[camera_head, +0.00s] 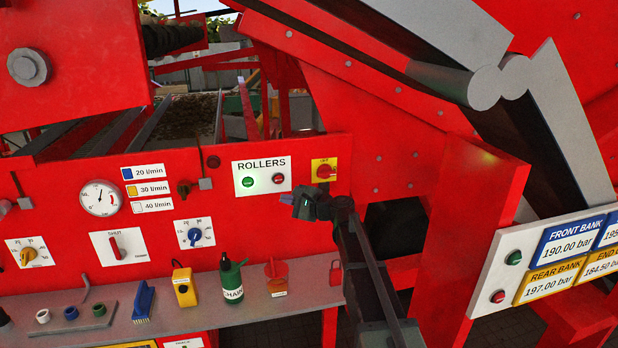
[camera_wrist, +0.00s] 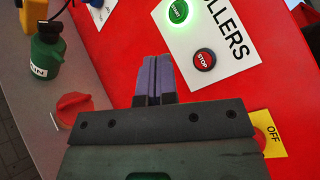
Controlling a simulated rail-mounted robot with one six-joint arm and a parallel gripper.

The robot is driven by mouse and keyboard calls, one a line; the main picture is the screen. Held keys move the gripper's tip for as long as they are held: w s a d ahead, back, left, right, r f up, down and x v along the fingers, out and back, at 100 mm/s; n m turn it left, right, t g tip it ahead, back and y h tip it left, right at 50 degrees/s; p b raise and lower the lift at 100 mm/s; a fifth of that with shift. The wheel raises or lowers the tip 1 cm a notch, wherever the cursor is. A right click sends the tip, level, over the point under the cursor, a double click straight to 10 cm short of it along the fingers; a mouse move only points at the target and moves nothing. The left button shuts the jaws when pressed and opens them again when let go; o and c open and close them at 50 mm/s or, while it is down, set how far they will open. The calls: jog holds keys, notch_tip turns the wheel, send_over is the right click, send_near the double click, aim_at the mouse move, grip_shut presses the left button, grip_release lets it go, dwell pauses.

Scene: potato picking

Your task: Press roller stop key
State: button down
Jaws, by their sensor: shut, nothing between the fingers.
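The white ROLLERS plate (camera_head: 262,176) is on the red panel, with a green start key (camera_head: 249,181) on the left and a red stop key (camera_head: 278,179) on the right. In the wrist view the green start key (camera_wrist: 178,11) glows and the red STOP key (camera_wrist: 205,59) is fully visible. My gripper (camera_head: 292,197) is just below and to the right of the stop key in the head view. In the wrist view my gripper (camera_wrist: 153,60) has its fingers together and empty, apart from the stop key, which lies to their right.
Dials and knobs fill the panel's left.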

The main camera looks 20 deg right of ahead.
aim_at(281, 183)
jog(key=shift+w+a+r+m, duration=0.2)
jog(key=shift+a+m, duration=0.05)
jog(key=shift+m, duration=0.35)
jog(key=shift+w+d, duration=0.15)
jog(key=shift+w, duration=4.2)
jog(key=shift+w, duration=0.1)
jog(key=shift+w, duration=0.35)
jog(key=shift+w, duration=0.4)
jog(key=shift+s, duration=0.85)
